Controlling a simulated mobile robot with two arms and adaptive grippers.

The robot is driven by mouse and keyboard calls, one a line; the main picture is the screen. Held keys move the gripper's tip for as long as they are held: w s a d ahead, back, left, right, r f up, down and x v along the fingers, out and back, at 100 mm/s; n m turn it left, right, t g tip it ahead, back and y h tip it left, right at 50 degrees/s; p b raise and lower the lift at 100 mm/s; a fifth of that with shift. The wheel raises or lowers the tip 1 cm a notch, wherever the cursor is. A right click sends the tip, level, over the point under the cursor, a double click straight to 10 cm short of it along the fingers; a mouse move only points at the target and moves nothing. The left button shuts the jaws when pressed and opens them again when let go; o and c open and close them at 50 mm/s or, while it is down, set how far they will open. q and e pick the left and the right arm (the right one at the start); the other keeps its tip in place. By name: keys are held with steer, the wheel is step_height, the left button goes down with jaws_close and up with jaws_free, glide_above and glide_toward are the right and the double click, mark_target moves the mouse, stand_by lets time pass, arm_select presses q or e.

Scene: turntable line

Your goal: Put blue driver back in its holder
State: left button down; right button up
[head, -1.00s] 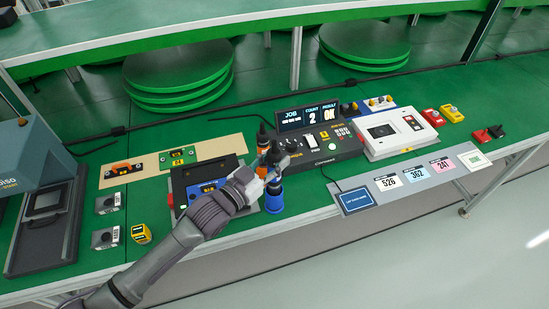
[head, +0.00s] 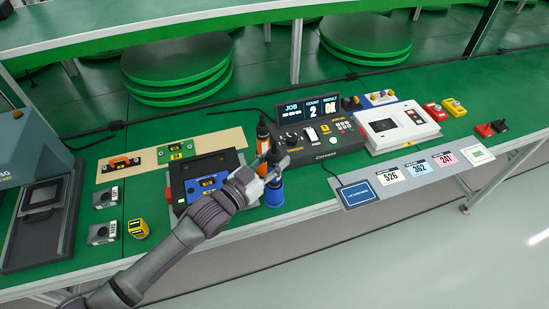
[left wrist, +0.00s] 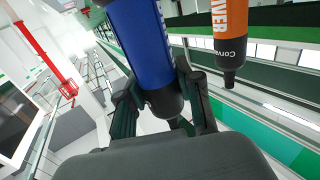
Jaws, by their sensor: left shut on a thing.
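The blue driver (head: 274,193) is held upright in my left gripper (head: 272,174), near the front edge of the bench. In the left wrist view the fingers (left wrist: 160,108) are shut around the lower part of the blue driver (left wrist: 142,45), with its dark tip below them. An orange driver (head: 263,140) stands upright just behind it. The orange driver also shows in the left wrist view (left wrist: 230,30), apart from the blue one. I cannot make out the blue driver's holder; my gripper and the drivers cover that area. My right gripper is not in view.
A black tray with a blue part (head: 207,183) lies left of the drivers. The torque controller (head: 318,142) stands behind and right, with a white device (head: 400,128) beyond it. Small grey blocks (head: 103,233) and a yellow item (head: 138,229) lie at left.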

arm_select(q)
steer(key=shift+f, duration=0.15)
steer(key=c, duration=0.7)
jaws_free()
steer(key=shift+s+a+f, duration=0.1)
steer(key=shift+s+a, duration=0.1)
steer(key=v, duration=1.1)
steer(key=shift+s+a, duration=0.2)
